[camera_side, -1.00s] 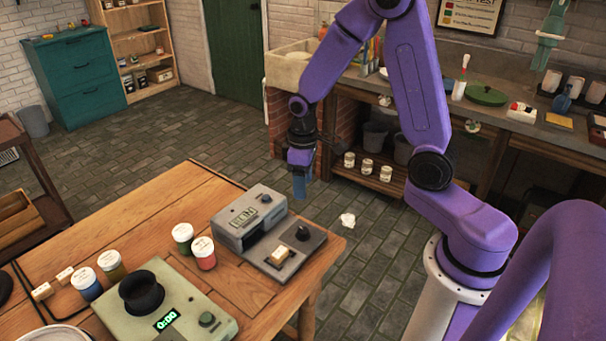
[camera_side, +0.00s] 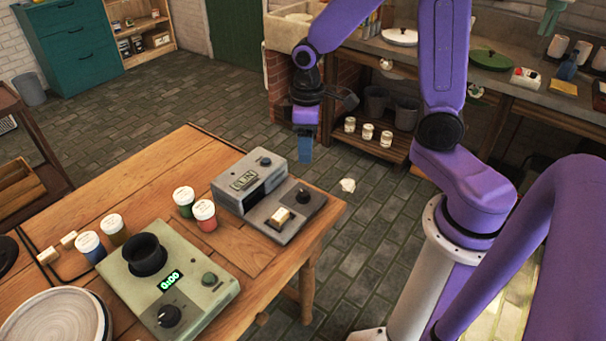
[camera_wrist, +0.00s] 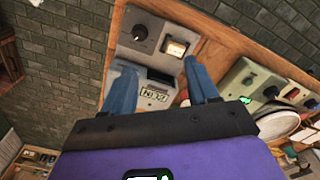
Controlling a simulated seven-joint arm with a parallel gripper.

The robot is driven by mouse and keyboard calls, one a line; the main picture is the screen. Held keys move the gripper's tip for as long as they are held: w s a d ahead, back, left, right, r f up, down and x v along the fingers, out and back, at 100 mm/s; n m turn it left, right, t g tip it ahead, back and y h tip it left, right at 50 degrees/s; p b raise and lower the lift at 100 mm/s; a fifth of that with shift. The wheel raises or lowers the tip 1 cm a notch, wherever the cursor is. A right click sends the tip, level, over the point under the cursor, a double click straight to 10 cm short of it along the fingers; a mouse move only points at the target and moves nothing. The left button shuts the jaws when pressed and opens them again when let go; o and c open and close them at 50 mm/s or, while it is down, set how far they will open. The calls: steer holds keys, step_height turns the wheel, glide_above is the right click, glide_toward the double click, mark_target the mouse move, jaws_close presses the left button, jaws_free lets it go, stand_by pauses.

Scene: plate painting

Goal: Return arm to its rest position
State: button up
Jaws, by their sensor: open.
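My purple arm reaches from the right, and its gripper (camera_side: 304,149) hangs past the far right edge of the wooden table (camera_side: 180,155), apart from everything. In the wrist view my gripper (camera_wrist: 160,80) shows two blue fingers spread wide with nothing held between them. The same grey machine (camera_wrist: 150,45) lies below the fingers in the wrist view.
A green machine (camera_side: 190,285) reading 0:00, several paint jars (camera_side: 205,213) and a stack of plates (camera_side: 50,325) stand on the table. A stone counter (camera_side: 525,85) runs along the back. A crumpled white scrap (camera_side: 348,185) lies on the floor. Space around the gripper is clear.

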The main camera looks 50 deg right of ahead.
steer(key=s+a+r+n, duration=0.1)
steer(key=s+r+n, duration=0.1)
steer(key=s, duration=0.7)
steer(key=s+a+r+n, duration=0.2)
steer(key=s+r+n, duration=0.1)
steer(key=s, duration=0.7)
steer(key=shift+s+a+r+n, duration=0.25)
steer(key=shift+s+r+n, duration=0.05)
steer(key=shift+n, duration=0.2)
stand_by(0.4)
